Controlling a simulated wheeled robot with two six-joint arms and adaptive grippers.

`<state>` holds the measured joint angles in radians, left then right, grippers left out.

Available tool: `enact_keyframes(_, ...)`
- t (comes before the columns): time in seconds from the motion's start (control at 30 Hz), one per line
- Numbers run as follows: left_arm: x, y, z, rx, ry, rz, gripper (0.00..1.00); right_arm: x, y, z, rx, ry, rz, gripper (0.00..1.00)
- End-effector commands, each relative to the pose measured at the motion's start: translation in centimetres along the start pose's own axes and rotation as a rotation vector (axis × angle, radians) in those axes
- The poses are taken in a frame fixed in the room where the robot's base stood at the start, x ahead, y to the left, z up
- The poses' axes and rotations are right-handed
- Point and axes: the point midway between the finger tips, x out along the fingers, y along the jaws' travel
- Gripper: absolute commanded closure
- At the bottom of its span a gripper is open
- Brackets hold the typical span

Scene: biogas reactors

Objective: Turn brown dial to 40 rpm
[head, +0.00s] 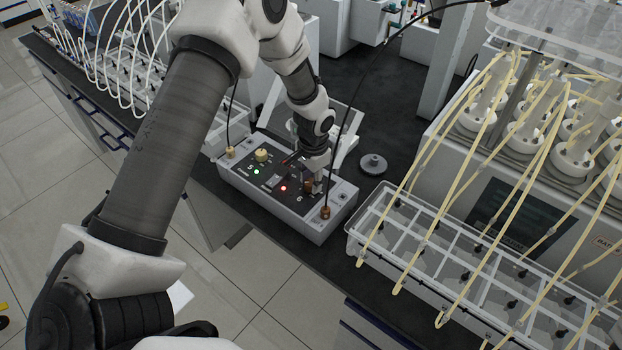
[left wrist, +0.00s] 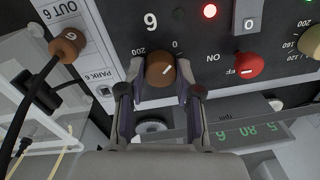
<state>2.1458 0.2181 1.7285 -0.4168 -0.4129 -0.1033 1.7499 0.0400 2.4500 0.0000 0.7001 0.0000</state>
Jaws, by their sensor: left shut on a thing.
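The brown dial (left wrist: 159,70) sits on the dark panel below the number 6, with scale marks 0 and 200 beside it. A pale pointer line shows on its face. My left gripper (left wrist: 160,92) is shut on the dial, one finger on each side. In the head view the left gripper (head: 316,186) reaches down onto the right part of the control box (head: 335,217) and mostly hides the dial. The exact rpm setting cannot be read from the pointer. My right gripper is not in view.
Beside the dial are a red knob (left wrist: 249,65) marked ON and a lit red lamp (left wrist: 209,11). A brown plug (left wrist: 68,45) with a black cable is at OUT 6. A cream dial (head: 262,155) is on the box's left part. A tubed rack (head: 366,228) stands right.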

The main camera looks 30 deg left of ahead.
Motion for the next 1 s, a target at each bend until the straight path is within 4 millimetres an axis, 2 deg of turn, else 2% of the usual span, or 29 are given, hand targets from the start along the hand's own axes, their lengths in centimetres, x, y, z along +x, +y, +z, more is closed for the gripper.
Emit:
enact_keyframes(0.27,0.2,0.1,0.2,0.127,0.003,0.002,1.0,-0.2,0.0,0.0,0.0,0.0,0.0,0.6)
enact_keyframes(1.0,0.3,0.2,0.4,0.756,0.032,0.006,1.0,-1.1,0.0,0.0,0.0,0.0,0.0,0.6)
